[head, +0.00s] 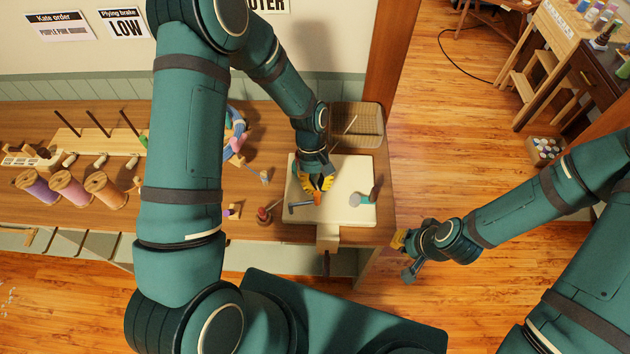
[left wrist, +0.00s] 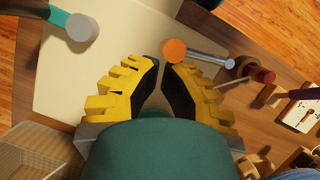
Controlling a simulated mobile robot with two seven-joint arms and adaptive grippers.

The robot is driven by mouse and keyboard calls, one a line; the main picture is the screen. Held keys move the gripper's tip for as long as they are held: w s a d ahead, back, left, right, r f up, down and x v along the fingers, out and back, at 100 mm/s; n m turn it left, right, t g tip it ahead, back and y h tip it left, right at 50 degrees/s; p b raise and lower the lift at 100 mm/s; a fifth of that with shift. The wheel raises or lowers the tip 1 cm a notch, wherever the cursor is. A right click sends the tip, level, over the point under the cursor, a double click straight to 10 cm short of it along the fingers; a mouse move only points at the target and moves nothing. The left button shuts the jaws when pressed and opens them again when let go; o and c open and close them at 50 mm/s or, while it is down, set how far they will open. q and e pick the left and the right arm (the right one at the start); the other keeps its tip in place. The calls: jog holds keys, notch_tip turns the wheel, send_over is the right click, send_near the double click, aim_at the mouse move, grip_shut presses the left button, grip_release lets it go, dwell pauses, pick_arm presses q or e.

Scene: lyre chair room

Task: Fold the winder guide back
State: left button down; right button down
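A cream board (head: 300,215) lies at the right end of the workbench. On it are an orange round piece (head: 318,199) with a grey rod (head: 301,206) and a grey disc (head: 355,199) with a teal part. I cannot tell for sure which is the winder guide. My left gripper (head: 318,190) points down over the board, its fingertips close to the orange piece. In the left wrist view its fingertips (left wrist: 160,66) nearly meet, with nothing visible between them. The orange disc (left wrist: 175,50) is just beyond the right fingertip. My right gripper (head: 399,241) hangs off the bench's right side.
A wire basket (head: 357,124) stands behind the board. A dark-red peg-like piece (head: 263,215) is left of it. Several thread spools (head: 105,188) and a peg rack (head: 105,141) stand on the left. A wooden post (head: 388,60) rises at the back right.

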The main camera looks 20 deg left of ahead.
pick_arm(q)
jog(key=shift+s+d+m+y, duration=0.3)
jog(key=shift+s+d+m, duration=0.15)
jog(key=shift+m, duration=0.35)
pick_arm(e)
jog(key=shift+f, duration=0.25)
pick_arm(q)
jog(key=shift+w+a, duration=0.15)
